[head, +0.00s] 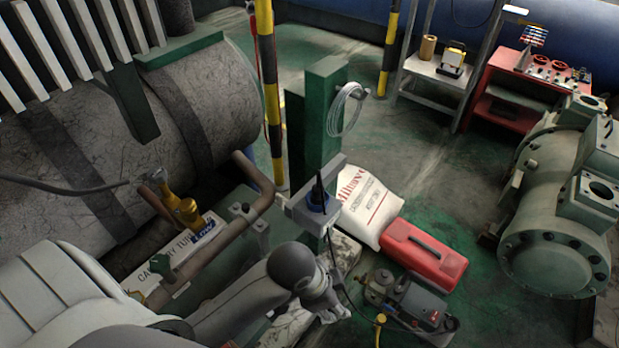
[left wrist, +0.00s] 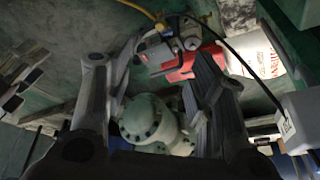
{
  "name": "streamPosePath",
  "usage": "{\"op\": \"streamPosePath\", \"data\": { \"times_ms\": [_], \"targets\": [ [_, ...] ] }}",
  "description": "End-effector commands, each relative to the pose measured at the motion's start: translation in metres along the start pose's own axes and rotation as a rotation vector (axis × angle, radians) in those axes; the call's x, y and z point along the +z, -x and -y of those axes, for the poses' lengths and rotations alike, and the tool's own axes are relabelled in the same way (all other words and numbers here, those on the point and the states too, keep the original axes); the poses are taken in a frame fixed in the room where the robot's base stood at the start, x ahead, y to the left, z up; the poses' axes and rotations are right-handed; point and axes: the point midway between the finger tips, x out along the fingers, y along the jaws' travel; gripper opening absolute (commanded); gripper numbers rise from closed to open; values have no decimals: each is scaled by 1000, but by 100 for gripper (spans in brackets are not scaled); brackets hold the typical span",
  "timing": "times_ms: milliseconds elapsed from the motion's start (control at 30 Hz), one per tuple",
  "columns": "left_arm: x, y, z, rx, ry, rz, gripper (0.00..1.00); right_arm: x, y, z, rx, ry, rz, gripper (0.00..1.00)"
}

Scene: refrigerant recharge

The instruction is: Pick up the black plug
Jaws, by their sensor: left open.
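The black plug (head: 319,187) stands upright in a round blue socket (head: 318,204) on a light grey box (head: 300,212) in the middle of the head view. A black cable (head: 333,258) hangs down from there. My left gripper (head: 328,306) is below the box, apart from the plug. In the left wrist view its two fingers (left wrist: 147,62) are spread with nothing between them. The cable (left wrist: 240,60) passes right of the fingers to a pale box (left wrist: 303,122) at the right edge. The plug cannot be made out there. My right gripper is not in view.
A green post (head: 316,125) with a coiled hose stands behind the box. Brown pipes (head: 225,235) run left of it. A white sack (head: 368,205), a red case (head: 424,253) and a small pump (head: 405,300) are on the floor to the right.

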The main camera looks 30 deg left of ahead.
Motion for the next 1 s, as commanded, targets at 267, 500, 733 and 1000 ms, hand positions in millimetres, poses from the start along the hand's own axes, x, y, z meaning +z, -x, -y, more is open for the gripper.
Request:
{"op": "streamPosePath", "data": {
  "times_ms": [267,500,733,1000],
  "targets": [
    [-63,35,38,61,-487,63,51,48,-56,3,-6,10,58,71],
    [-85,74,98,101,-803,189,51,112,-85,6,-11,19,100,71],
    [-92,129,171,141,-990,322,51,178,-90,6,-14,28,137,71],
    [-92,172,221,177,-1065,396,51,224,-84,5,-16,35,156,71]
  ]
}}
